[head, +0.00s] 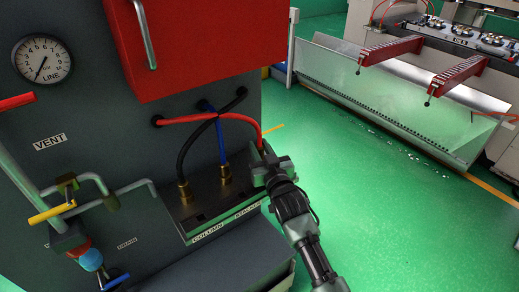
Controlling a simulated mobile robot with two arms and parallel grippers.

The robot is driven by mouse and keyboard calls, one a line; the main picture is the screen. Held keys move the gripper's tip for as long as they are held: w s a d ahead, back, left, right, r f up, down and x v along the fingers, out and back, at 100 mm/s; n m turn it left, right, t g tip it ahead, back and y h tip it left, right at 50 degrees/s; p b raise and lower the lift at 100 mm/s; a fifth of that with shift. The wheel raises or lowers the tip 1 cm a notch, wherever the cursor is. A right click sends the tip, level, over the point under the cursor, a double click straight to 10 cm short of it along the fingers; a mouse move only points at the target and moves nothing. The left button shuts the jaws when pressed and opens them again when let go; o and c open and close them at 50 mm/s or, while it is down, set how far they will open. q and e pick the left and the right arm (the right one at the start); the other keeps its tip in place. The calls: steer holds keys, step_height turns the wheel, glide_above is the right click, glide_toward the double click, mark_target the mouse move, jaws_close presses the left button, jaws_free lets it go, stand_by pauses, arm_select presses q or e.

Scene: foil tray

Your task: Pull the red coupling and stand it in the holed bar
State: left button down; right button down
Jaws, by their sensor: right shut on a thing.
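My right gripper (265,160) is shut at the end of the red hose (243,118), at the right end of a dark block (212,203) on the grey machine. The gripper's fingers hide the red coupling, so I cannot tell whether it is seated or lifted. The block carries labels reading COLUMN and STACKER along its front edge, with dark square marks on top. Brass couplings of the black hose (184,155) and the blue hose (221,140) stand upright in the block. I cannot make out a separate holed bar. My left gripper is out of view.
A red box (205,45) with a metal handle overhangs the hoses. A gauge (42,59), pipes and a yellow-handled valve (52,213) are at left. A dark ledge (215,262) lies below the block. Green floor (370,190) is open at right, before another machine.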

step_height(320, 180, up, 9)
steer(key=shift+r+b, duration=0.2)
steer(key=shift+b, duration=0.25)
steer(key=shift+r, duration=0.35)
steer(key=shift+f, duration=0.1)
